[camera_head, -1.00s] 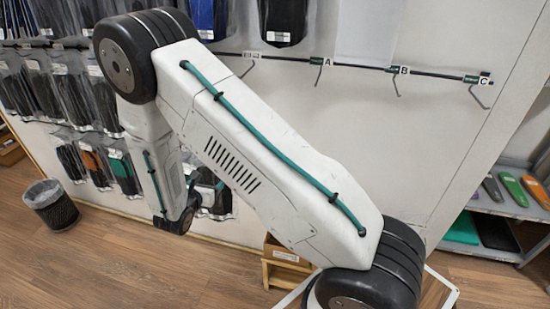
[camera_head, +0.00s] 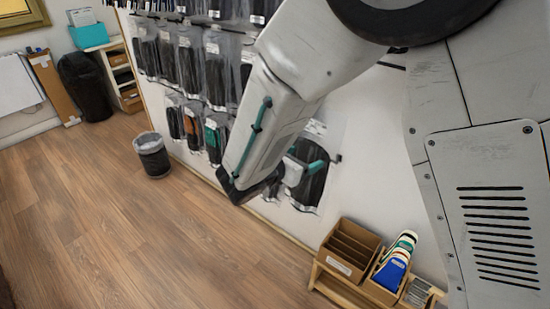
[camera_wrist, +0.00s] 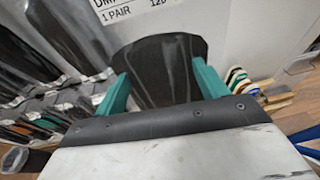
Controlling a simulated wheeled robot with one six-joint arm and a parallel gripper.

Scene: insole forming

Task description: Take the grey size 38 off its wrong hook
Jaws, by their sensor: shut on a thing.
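My gripper (camera_wrist: 160,72) has two teal fingers, one on each side of a dark grey insole packet (camera_wrist: 158,58), and is shut on it. The packet's white label reads "1 PAIR" in part; no size can be read. In the head view my gripper (camera_head: 304,168) is at the packet (camera_head: 311,188), close to the white wall panel and right of the hanging stock. A small dark hook end (camera_head: 338,158) shows beside the packet's top right. I cannot tell whether the packet still hangs on it.
Several bagged insoles (camera_head: 215,75) hang in rows to the left. A wire waste bin (camera_head: 152,158) stands on the wooden floor. A low wooden stand (camera_head: 345,252) holds boxes and coloured insoles (camera_head: 394,268) at lower right.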

